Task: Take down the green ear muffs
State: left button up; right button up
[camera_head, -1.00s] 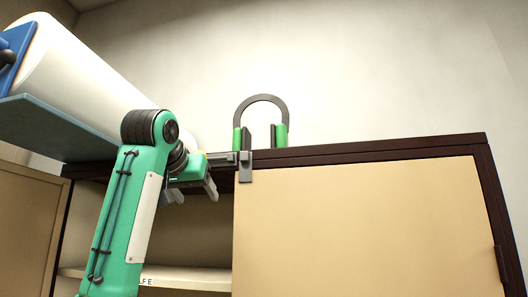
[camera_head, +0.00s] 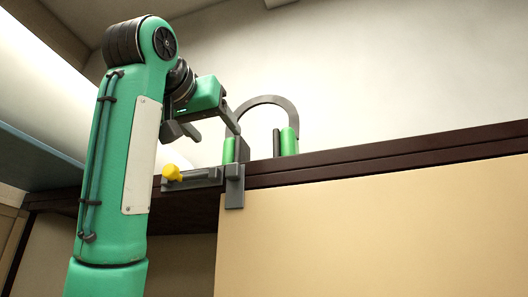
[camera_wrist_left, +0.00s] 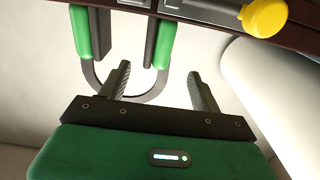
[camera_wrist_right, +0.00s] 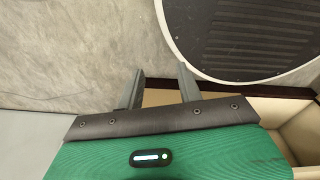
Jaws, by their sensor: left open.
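The green ear muffs (camera_head: 288,141) stand on the dark top edge of the cabinet (camera_head: 400,150), with their grey band arched upward and a green cup at each side. They also show in the left wrist view (camera_wrist_left: 82,32), where the band passes behind one finger and partly into the gap between the fingers. My left gripper (camera_head: 205,128) is open and empty, above the cabinet edge and just left of the ear muffs. It also shows in the left wrist view (camera_wrist_left: 160,76). My right gripper (camera_wrist_right: 160,76) is open and empty, away from the ear muffs.
A grey latch with a yellow knob (camera_head: 172,172) sits on the cabinet edge below my left gripper. A large white roll (camera_head: 40,85) lies at the left on a blue-grey shelf (camera_head: 35,160). A round dark object (camera_wrist_right: 250,35) is near my right gripper.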

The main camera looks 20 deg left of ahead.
aim_at(229, 147)
pick_arm(q)
jog(key=w+p, duration=0.1)
jog(key=w, duration=0.2)
jog(key=shift+w+r+p, duration=0.2)
jog(key=shift+w+p, duration=0.15)
jog(key=w, duration=0.3)
jog(key=shift+w+f+p, duration=0.2)
jog(key=shift+f+p, duration=0.05)
jog(key=shift+p, duration=0.15)
jog(key=shift+w+d+r+p, duration=0.15)
jog(key=shift+w+p, duration=0.25)
jog(key=shift+p, duration=0.25)
jog(key=w+p, duration=0.1)
jog(key=w, duration=0.1)
jog(key=w+p, duration=0.1)
jog(key=p, duration=0.1)
jog(key=shift+w+d, duration=0.2)
jog(key=shift+w, duration=0.2)
jog(key=shift+w+f, duration=0.25)
jog(key=shift+w, duration=0.1)
jog(key=shift+s, duration=0.2)
jog(key=shift+c, duration=0.9)
jog(key=shift+w, duration=0.1)
jog(key=c, duration=1)
pick_arm(e)
notch_tip(229, 147, up, 8)
jog(key=s, duration=0.1)
jog(key=shift+a+f, duration=0.15)
